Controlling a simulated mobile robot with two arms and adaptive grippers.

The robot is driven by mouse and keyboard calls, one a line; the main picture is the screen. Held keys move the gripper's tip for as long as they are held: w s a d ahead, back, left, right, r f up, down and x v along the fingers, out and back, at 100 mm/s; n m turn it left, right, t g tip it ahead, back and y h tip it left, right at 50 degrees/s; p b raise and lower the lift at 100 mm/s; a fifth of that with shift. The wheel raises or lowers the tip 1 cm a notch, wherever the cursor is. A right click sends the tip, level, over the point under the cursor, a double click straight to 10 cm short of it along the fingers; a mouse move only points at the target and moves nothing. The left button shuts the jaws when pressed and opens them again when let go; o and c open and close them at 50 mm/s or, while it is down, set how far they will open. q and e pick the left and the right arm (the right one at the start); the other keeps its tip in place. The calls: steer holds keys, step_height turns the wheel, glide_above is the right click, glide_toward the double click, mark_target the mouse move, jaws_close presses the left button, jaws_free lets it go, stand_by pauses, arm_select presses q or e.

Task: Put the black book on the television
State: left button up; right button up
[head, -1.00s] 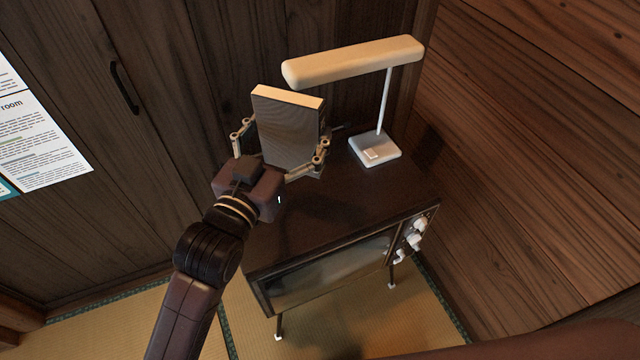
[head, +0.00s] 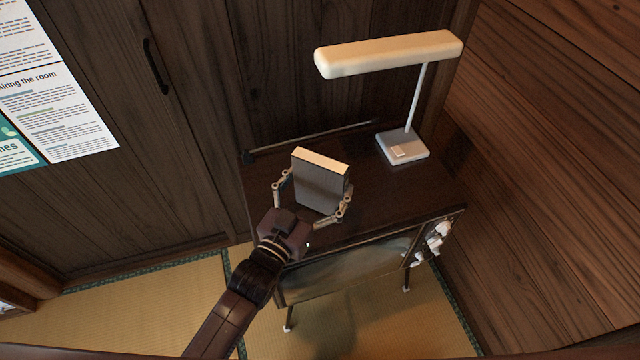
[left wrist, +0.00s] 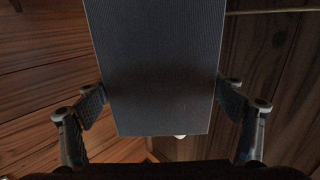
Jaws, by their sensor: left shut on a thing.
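The black book (head: 320,184) is held upright over the dark top of the television (head: 378,208), with its pale page edge facing up. My left gripper (head: 313,199) is shut on the book, one finger on each side. The left wrist view shows the book's dark ribbed cover (left wrist: 158,70) between both fingers. I cannot tell whether the book's lower edge touches the television top. My right gripper is not in view.
A desk lamp (head: 403,146) with a long cream shade stands on the television's back right. Wooden walls close in behind and on the right. The television top between book and lamp is clear. Tatami (head: 150,300) lies below.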

arm_select(q)
steer(key=shift+f, duration=0.5)
steer(key=o, duration=1.3)
steer(key=shift+f, duration=0.2)
steer(key=shift+s+r, duration=0.1)
steer(key=shift+r, duration=0.1)
steer(key=p+v, duration=0.4)
steer(key=v, duration=0.8)
